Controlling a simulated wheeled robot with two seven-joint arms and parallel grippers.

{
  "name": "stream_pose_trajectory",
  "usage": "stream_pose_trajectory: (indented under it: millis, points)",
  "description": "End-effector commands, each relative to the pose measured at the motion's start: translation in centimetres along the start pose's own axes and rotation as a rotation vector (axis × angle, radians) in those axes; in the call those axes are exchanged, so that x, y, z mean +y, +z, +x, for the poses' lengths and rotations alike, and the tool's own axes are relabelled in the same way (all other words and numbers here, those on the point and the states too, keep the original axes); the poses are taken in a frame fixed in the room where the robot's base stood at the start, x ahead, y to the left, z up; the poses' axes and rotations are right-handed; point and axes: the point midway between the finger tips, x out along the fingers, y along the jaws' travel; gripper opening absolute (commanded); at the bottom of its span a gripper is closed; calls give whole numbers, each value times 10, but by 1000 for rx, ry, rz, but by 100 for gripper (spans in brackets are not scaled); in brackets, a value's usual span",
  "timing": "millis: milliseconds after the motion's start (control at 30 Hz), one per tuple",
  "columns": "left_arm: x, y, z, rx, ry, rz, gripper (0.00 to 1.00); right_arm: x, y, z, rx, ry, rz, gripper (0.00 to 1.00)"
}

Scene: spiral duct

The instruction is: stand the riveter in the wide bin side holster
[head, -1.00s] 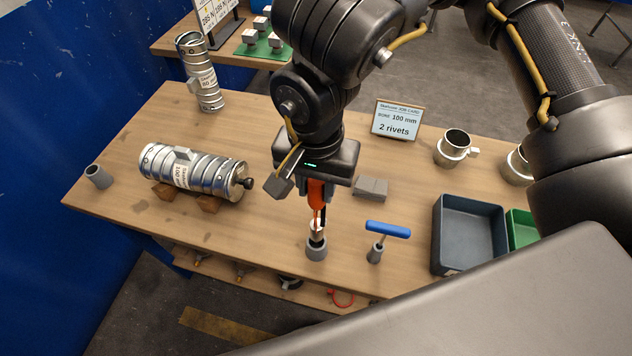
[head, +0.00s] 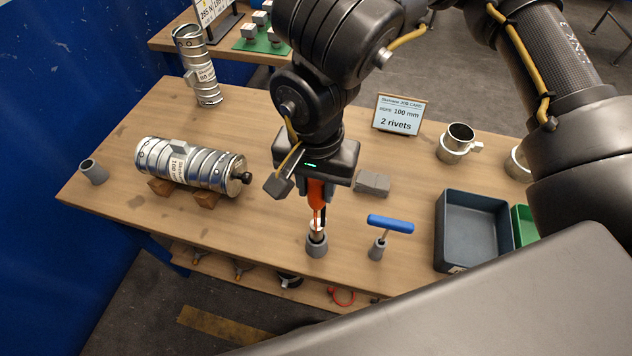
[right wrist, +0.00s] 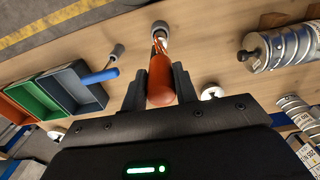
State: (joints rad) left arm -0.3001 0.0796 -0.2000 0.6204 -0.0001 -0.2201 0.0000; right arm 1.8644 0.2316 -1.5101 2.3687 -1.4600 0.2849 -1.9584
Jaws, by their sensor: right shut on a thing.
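The riveter (head: 316,194), with an orange handle and a metal nose, is upright in my right gripper (head: 315,188). The gripper is shut on the handle, which also shows in the right wrist view (right wrist: 162,82). The riveter's nose is at the mouth of a grey round holster (head: 317,245) near the table's front edge; I cannot tell how deep it sits. A second grey holster (head: 377,250), nearer the bins, holds a blue T-handled tool (head: 390,224). A third grey holster (head: 94,171) stands empty at the far left. My left gripper is not in view.
A wide blue-grey bin (head: 439,235) and a green bin (head: 522,225) stand at the right. A silver duct (head: 190,165) lies on wooden blocks at the left; another (head: 198,68) stands behind it. A grey block (head: 372,183) and job card (head: 399,114) are behind the gripper.

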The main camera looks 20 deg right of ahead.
Motion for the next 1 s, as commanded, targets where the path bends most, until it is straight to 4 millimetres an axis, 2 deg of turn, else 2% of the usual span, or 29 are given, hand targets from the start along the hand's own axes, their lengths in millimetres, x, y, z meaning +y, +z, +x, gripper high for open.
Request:
stream_pose_trajectory:
  millis: [1000]
  points:
    - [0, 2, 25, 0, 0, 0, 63, 0, 0, 26, 0, -1, 0, 2]
